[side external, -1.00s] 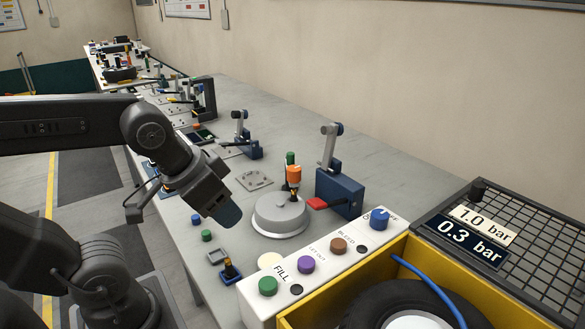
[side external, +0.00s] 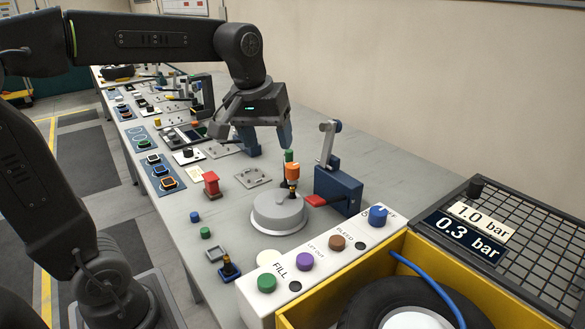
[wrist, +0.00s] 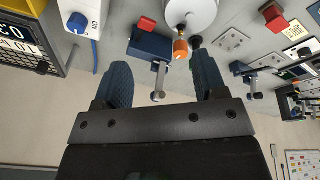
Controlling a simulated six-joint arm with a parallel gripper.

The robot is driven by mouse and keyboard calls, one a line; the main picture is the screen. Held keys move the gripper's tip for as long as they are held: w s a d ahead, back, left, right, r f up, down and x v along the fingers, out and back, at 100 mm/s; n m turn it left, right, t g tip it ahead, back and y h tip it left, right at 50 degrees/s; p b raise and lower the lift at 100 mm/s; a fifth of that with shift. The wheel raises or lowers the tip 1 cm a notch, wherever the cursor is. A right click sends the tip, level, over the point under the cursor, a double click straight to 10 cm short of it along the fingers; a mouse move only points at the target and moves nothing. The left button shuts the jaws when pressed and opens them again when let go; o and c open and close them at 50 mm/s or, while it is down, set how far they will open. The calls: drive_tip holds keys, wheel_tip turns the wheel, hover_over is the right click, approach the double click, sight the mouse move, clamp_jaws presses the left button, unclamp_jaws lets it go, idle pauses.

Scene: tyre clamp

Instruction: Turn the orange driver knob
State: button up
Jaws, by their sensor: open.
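The orange driver knob (side external: 292,171) stands upright on a brass and dark stem at the grey round housing (side external: 278,212). In the wrist view the orange knob (wrist: 181,49) lies ahead of the fingers, nearer the right one, and apart from both. My gripper (side external: 284,142) hangs above and slightly left of the knob in the side view, fingers pointing down. It is open and empty in the wrist view (wrist: 162,68). A green-topped post (side external: 289,155) stands just behind the knob.
A blue clamp block (side external: 340,190) with a red tab (side external: 316,200) and raised lever stands right of the housing. A white control panel (side external: 320,262) with coloured knobs lies in front. A red block (side external: 211,184) and small caps sit left. The rear right bench is clear.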

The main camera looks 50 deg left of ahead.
drive_tip(key=w+a+n+g, duration=0.2)
drive_tip(key=w+a+n, duration=0.35)
drive_tip(key=w, duration=0.35)
drive_tip(key=n+g, duration=0.1)
drive_tip(key=n, duration=0.2)
approach(292, 165)
wheel_tip(292, 165, down, 11)
drive_tip(key=shift+r, duration=0.1)
drive_tip(key=shift+c, duration=0.5)
drive_tip(key=c, duration=0.8)
